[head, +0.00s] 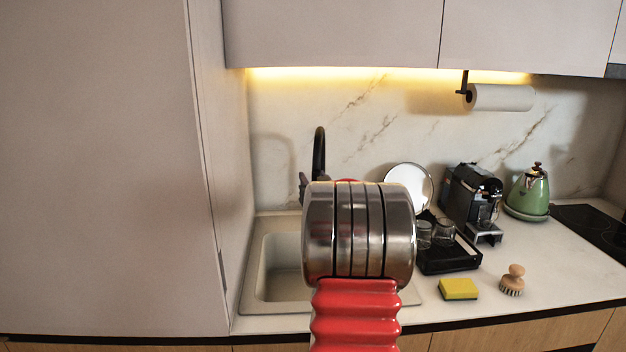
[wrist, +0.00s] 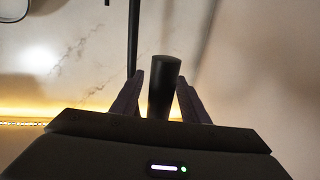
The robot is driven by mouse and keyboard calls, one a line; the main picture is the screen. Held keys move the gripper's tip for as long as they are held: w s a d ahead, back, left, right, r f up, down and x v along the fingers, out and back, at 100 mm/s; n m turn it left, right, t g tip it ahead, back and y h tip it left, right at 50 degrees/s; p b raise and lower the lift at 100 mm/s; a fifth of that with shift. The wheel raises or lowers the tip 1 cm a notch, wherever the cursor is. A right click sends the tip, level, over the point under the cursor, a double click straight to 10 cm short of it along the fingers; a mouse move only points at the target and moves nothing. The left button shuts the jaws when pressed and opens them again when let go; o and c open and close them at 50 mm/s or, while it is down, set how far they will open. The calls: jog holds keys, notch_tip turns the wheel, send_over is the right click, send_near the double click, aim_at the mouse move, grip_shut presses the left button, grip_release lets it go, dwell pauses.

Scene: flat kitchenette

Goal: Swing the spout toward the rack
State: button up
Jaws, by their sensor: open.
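The black faucet spout (head: 319,150) rises above the sink in the head view. The rest of the faucet is hidden behind my arm. In the wrist view, the black rounded end of what looks like the spout (wrist: 163,80) stands between the open fingers of my gripper (wrist: 160,84). I cannot tell whether either finger touches it. A thin black upright (wrist: 133,35) shows beyond them. The black dish rack (head: 450,257) is on the counter to the right of the sink, partly hidden by my arm, with glasses in it and a round plate (head: 412,178) standing at its back.
The sink basin (head: 283,265) lies left of my arm, beside the tall cabinet (head: 105,170). A coffee machine (head: 472,197), green kettle (head: 530,192), yellow sponge (head: 458,289) and wooden brush (head: 513,280) are to the right. A paper roll (head: 502,97) hangs above the counter.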

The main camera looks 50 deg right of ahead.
grip_shut()
dwell(0.6)
